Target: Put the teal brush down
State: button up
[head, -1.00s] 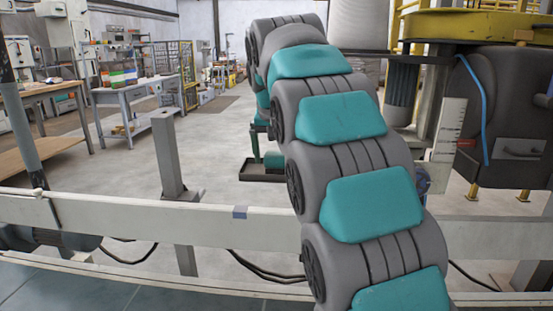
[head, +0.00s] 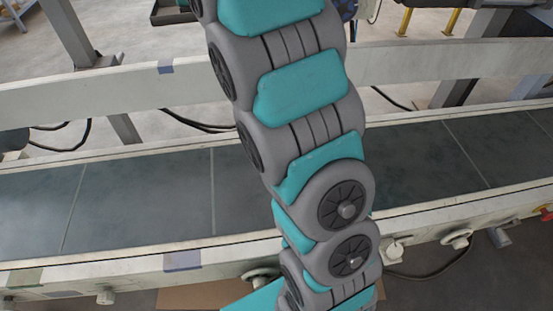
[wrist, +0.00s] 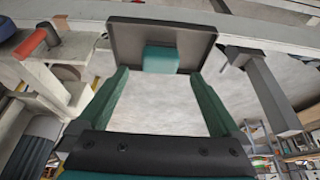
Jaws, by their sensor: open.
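The teal brush shows as a small teal block (wrist: 163,59) in the wrist view, against the dark tray (wrist: 118,40). It appears to rest in the tray, with no bristles or handle to be made out. My gripper (wrist: 160,76) is open, its two green fingers spread wide. The brush sits between and just beyond the fingertips, with a gap on each side, so nothing is held. In the head view only a part of the tray (head: 172,14) shows at the top; the brush and gripper are out of view.
A conveyor with a dark belt (head: 130,200) and pale side rails (head: 90,88) crosses the head view beneath my arm. Grey posts (wrist: 270,90) stand near the tray in the wrist view. Bare concrete floor (wrist: 160,105) shows between my fingers.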

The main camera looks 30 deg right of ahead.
jog(key=s+f+n+g, duration=0.1)
jog(key=s+f+g, duration=0.1)
jog(key=s+f, duration=0.8)
jog(key=s+f+n+g+y, duration=0.1)
jog(key=s+f+g, duration=0.1)
jog(key=s+f, duration=0.8)
jog(key=s+f+n+g, duration=0.1)
jog(key=s+f+g, duration=0.1)
jog(key=s+f, duration=0.9)
jog(key=s+d, duration=0.1)
jog(key=s, duration=0.8)
jog(key=shift+s+n, duration=0.3)
jog(key=shift+s, duration=0.05)
jog(key=shift+f, duration=0.1)
jog(key=w+r+m+t, duration=0.1)
jog(key=w+r+t, duration=0.1)
jog(key=w+r, duration=1)
jog(key=w+a+r+m+t+h, duration=0.1)
jog(key=w+r+t, duration=0.1)
jog(key=w+r, duration=1)
jog(key=w+r+m+t, duration=0.2)
jog(key=w+r, duration=0.5)
jog(key=w, duration=1)
jog(key=shift+x, duration=3.8)
jog(key=shift+c, duration=0.4)
